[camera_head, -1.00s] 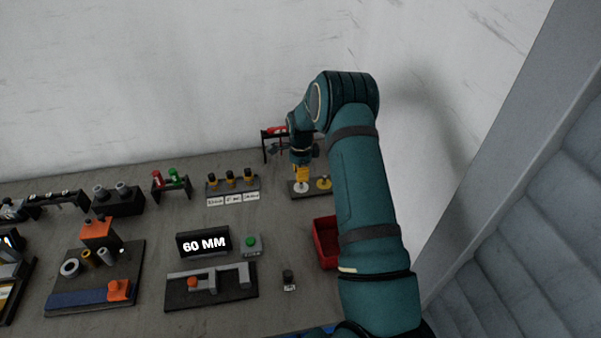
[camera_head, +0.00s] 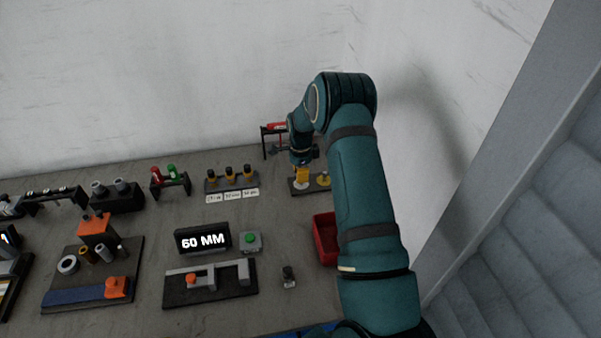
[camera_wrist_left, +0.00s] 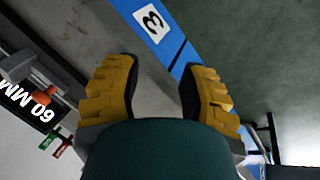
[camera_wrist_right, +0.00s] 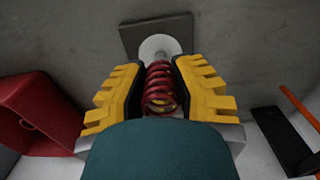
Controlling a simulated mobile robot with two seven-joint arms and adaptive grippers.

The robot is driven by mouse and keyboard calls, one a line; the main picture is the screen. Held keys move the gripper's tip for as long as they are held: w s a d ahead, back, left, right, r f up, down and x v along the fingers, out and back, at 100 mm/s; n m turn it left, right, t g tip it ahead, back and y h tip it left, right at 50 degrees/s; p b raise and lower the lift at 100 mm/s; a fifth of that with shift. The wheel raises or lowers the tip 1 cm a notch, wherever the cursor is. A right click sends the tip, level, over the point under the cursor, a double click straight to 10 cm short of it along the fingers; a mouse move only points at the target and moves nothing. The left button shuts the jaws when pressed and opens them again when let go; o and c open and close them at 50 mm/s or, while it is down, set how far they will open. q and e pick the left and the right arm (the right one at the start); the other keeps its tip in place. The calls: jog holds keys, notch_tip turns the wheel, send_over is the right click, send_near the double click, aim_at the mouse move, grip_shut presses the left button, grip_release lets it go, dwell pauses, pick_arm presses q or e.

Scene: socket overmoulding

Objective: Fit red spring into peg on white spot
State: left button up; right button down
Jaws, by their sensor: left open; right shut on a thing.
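My right gripper (camera_head: 301,173) is over the left end of a dark base plate (camera_head: 300,191) at the back right of the table. In the right wrist view, it is shut on a red spring (camera_wrist_right: 160,86) between its yellow fingers (camera_wrist_right: 158,90). The spring lines up with a white round spot (camera_wrist_right: 160,46) on the dark plate. The peg is not clearly visible, and I cannot tell whether the spring touches it. A yellow round piece (camera_head: 323,180) is on the plate's right end. My left gripper (camera_wrist_left: 158,88) is open and empty in the left wrist view.
A red bin (camera_head: 324,238) stands in front of the plate, beside my right arm. A dark rack (camera_head: 274,140) with a red item is behind it. A row of yellow-and-black pieces (camera_head: 231,178) with labels is to the left. A 60 MM display (camera_head: 203,240) stands mid-table.

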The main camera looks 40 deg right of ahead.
pick_arm(q)
jog(key=shift+f+b, duration=0.85)
jog(key=shift+f, duration=0.05)
pick_arm(e)
jog(key=shift+f, duration=1.3)
pick_arm(q)
jog(key=shift+s+a+f, duration=0.15)
jog(key=shift+a+f, duration=0.05)
jog(key=shift+f, duration=0.1)
pick_arm(e)
jog(key=shift+s+a+f, duration=0.1)
jog(key=shift+f, duration=0.2)
pick_arm(q)
jog(key=shift+o, duration=0.2)
pick_arm(e)
jog(key=c, duration=0.8)
grip_release()
pick_arm(q)
jog(key=shift+b, duration=0.3)
jog(key=shift+o, duration=0.2)
jog(key=shift+s+f, duration=0.1)
pick_arm(e)
jog(key=shift+r, duration=0.5)
pick_arm(q)
jog(key=shift+d, duration=0.1)
jog(key=shift+c, duration=0.2)
pick_arm(e)
jog(key=r, duration=0.7)
jog(key=shift+s+r, duration=0.15)
jog(key=shift+s, duration=0.05)
